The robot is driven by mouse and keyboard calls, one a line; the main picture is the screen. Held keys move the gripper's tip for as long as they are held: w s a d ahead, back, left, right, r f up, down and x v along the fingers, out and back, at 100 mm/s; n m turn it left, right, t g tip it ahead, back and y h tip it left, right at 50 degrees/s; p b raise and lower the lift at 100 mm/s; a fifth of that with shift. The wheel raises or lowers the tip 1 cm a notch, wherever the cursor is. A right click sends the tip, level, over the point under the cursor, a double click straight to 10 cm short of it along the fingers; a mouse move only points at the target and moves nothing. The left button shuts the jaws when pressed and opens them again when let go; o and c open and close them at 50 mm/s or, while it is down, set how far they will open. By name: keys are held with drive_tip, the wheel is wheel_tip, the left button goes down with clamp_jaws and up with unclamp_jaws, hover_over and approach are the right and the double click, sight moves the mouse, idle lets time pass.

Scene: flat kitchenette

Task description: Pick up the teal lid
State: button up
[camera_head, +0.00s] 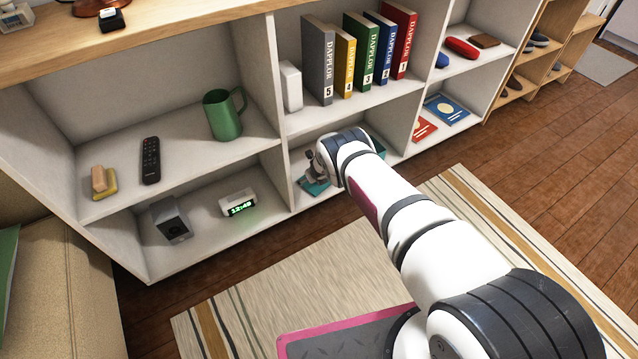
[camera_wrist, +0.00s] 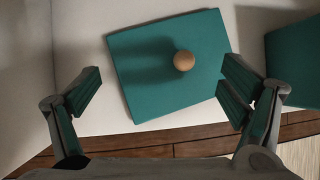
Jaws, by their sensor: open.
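The teal lid (camera_wrist: 150,85) is a flat square panel with a round wooden knob (camera_wrist: 184,60). It lies on the white shelf floor, slightly turned, in the wrist view. In the head view, part of the lid (camera_head: 314,188) shows in the lower middle compartment, below my gripper (camera_head: 312,163). In the wrist view my gripper (camera_wrist: 160,82) is open and empty, its two fingers spread to the left and right of the knob. The right finger overlaps the lid's right edge in the picture; whether it touches cannot be told.
Another teal object (camera_wrist: 296,62) stands right of the lid, close to my right finger; it is partly hidden by my arm in the head view. The shelf's front edge and wooden floor lie near my gripper. A divider (camera_head: 270,100) stands left, books (camera_head: 365,55) above.

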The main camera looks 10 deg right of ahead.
drive_tip(key=shift+b+x, duration=1.75)
drive_tip(key=shift+b, duration=1.5)
